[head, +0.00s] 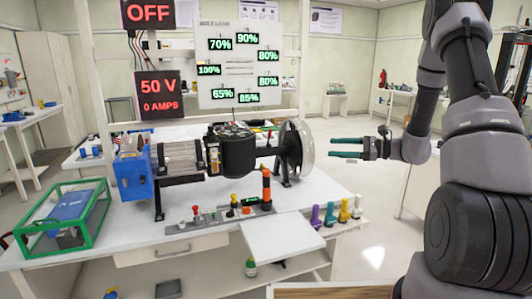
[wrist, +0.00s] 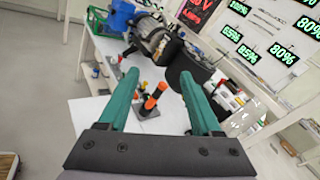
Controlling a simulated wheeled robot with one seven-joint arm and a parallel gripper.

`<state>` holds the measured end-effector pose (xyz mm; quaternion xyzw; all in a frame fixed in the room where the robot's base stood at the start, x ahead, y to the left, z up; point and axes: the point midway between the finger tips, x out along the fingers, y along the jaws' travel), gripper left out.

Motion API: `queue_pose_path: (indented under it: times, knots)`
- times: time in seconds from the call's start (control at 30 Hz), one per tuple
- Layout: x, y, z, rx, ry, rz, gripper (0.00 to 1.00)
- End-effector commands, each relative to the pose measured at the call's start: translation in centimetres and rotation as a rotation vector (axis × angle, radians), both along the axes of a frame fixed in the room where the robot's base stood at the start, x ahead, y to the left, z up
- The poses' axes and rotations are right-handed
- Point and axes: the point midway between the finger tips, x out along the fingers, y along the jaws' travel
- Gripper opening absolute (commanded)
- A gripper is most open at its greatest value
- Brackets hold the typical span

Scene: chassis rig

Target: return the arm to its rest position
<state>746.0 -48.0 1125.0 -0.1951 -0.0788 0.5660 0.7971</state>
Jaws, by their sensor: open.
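My gripper (head: 345,148) is in the head view, right of the clear disc, held out in the air on my raised arm and pointing left. Its two green fingers are apart with nothing between them. In the wrist view my gripper (wrist: 155,95) also shows open, with the white workbench and the chassis rig beyond the fingers. The rig (head: 180,158) stands on the workbench (head: 135,225), with a blue box at its left, a black cylinder in the middle and a clear disc at its right end. My gripper is apart from all of these.
A tool rack (head: 220,222) with several coloured handles and an orange-black post (head: 266,188) stands at the bench front. A green-framed box (head: 65,215) is at the left. Several coloured pegs (head: 330,216) stand at the right edge. Open floor (head: 375,235) lies right of the bench.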

Motion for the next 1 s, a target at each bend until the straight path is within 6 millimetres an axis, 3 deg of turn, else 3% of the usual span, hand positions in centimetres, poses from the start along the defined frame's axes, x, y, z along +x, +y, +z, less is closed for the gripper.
queue_pose_path:
  times: [0.03,0.2,0.43,0.7,1.0]
  knots:
    - [-1.3,1.2,2.2,-0.056,-0.03,0.059,0.66]
    - [-6.6,4.1,6.8,-0.267,-0.104,0.244,0.66]
    - [-13.8,5.4,11.0,-0.591,-0.235,0.422,0.66]
    - [-20.8,4.0,14.4,-0.999,-0.436,0.515,0.66]
    - [-25.9,0.7,18.1,-1.42,-0.705,0.468,0.66]
